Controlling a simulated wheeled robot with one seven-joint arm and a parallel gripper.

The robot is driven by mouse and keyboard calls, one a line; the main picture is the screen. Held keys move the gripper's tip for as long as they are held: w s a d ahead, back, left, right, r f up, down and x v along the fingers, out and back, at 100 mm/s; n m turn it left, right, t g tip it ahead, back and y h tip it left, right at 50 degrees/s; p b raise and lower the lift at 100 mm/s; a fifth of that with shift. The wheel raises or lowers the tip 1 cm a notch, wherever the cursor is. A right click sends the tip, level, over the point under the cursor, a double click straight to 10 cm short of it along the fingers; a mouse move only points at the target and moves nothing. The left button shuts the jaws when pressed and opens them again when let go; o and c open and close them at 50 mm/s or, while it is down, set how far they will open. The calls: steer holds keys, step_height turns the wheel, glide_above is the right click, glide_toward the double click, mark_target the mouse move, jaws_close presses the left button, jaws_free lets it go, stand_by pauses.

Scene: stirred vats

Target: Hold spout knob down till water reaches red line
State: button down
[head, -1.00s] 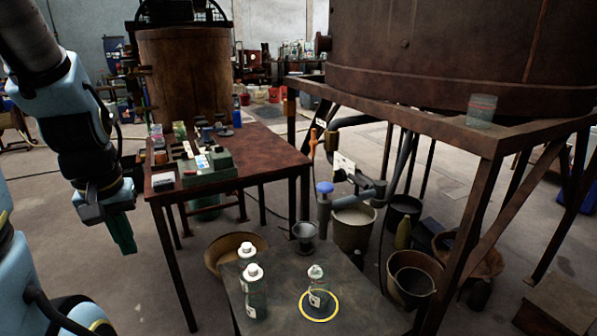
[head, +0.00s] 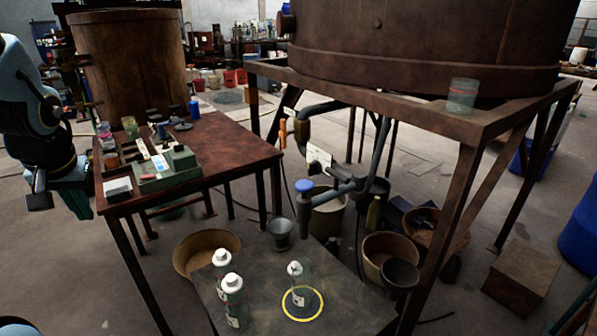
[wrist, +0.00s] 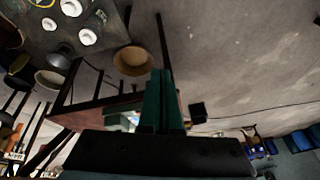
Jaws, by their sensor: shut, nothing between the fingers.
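The blue spout knob (head: 304,186) sits on top of a dark spout on the pipe below the big rusty vat (head: 420,45). A funnel-like cup (head: 280,232) stands left of the spout. A clear container with red lines (head: 462,95) stands on the vat frame's corner. A clear bottle with a white cap (head: 297,280) stands inside a yellow ring (head: 302,317) on the low dark table. I cannot make out a water level. My gripper (head: 80,210) is at the left, well away from the knob, its green fingers together and empty; they also show in the wrist view (wrist: 160,78).
Two white-capped bottles (head: 231,298) stand left of the ring. A brown table (head: 215,150) with a green tray (head: 168,180) and small items stands between my gripper and the spout. Buckets (head: 388,252) and the vat frame's legs crowd the floor at right.

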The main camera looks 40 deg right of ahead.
steer(key=w+d+r+m+t+h+p, duration=0.1)
steer(key=w+d+r+m+h, duration=0.15)
steer(key=d, duration=0.65)
steer(key=w+d+r+m+t+h+p, duration=0.1)
steer(key=d+r+m+h, duration=0.2)
steer(key=d, duration=0.6)
steer(key=s+d+r+m+g+h+p, duration=0.1)
steer(key=s+d+m+g, duration=0.5)
steer(key=s+d, duration=0.9)
steer(key=d+r+m+h, duration=0.1)
steer(key=d+m, duration=0.2)
steer(key=shift+d+r+p, duration=0.25)
steer(key=shift+d+p, duration=0.1)
steer(key=shift+p, duration=0.05)
steer(key=shift+s, duration=0.1)
steer(key=b, duration=0.4)
glide_above(309, 182)
steer(key=a, duration=0.2)
steer(key=shift+m, duration=0.25)
steer(key=f, duration=0.7)
steer(key=shift+s+a+f, duration=0.2)
steer(key=shift+s+f, duration=0.05)
steer(key=shift+f, duration=0.15)
step_height(309, 182, down, 2)
steer(key=shift+w+f+b, duration=0.15)
steer(key=shift+f+b, duration=0.05)
steer(key=shift+b, duration=0.25)
steer(key=shift+a+f, duration=0.1)
steer(key=shift+f, duration=0.6)
